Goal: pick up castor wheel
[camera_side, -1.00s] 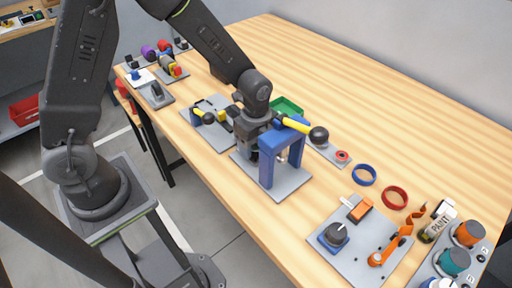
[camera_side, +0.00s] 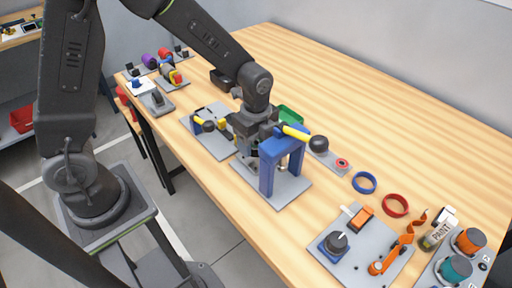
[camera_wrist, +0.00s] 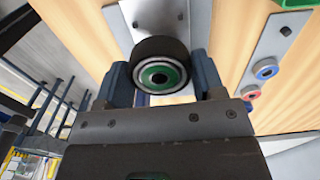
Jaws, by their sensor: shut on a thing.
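The castor wheel (camera_wrist: 161,72) shows in the wrist view as a black tyre with a green hub and a pale ring. It sits between the two fingers of my gripper (camera_wrist: 162,84), which is shut on it. In the side view my gripper (camera_side: 258,138) is just left of and behind a blue frame (camera_side: 268,172) on a grey plate (camera_side: 290,195). The wheel cannot be made out there, hidden by the gripper and the frame.
A yellow handle with a black knob (camera_side: 318,143) juts from the blue frame's top. A green tray (camera_side: 290,114) is behind. Another plate with a yellow-handled clamp (camera_side: 207,124) stands left. Blue (camera_side: 364,182) and red (camera_side: 395,205) rings lie right. The far table is clear.

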